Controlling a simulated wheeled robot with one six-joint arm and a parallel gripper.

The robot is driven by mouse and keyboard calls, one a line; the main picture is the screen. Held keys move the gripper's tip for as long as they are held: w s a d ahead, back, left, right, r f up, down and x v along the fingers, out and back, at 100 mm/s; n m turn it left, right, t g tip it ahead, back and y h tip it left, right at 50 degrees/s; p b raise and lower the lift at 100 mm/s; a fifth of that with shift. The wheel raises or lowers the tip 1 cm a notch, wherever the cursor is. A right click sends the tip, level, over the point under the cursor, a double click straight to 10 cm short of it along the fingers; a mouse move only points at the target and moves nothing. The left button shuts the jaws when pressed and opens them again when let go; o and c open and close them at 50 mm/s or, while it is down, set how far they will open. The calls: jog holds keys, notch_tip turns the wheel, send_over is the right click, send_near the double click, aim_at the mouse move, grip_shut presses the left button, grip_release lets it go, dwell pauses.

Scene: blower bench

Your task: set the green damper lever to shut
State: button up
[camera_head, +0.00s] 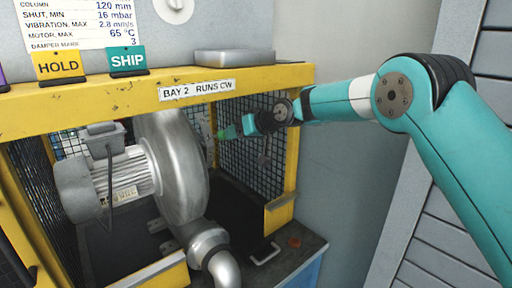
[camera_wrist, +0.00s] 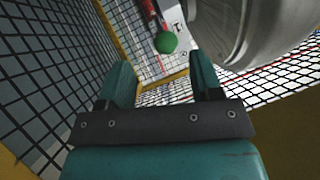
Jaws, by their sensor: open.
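The green ball knob of the damper lever (camera_wrist: 166,43) shows in the wrist view, just beyond the fingertips and between their lines. A red part and a pale plate are behind it, near the blower housing. My gripper (camera_wrist: 161,68) is open and empty, its two teal fingers apart with the knob ahead of the gap. In the head view my gripper (camera_head: 238,130) reaches inside the yellow frame, right of the blower. A small green spot at its tip may be the knob or a fingertip. I cannot tell the lever's position.
The silver blower (camera_head: 175,170) with its motor stands left of my gripper. Black wire mesh (camera_head: 262,170) and a yellow frame (camera_head: 300,115) enclose the bay closely. HOLD (camera_head: 57,66) and SHIP (camera_head: 128,60) tags stand on the top rail.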

jog(key=s+d+b, duration=0.1)
jog(key=s+d, duration=0.2)
jog(key=d, duration=0.1)
jog(key=shift+s+b, duration=0.3)
jog(key=shift+b, duration=0.1)
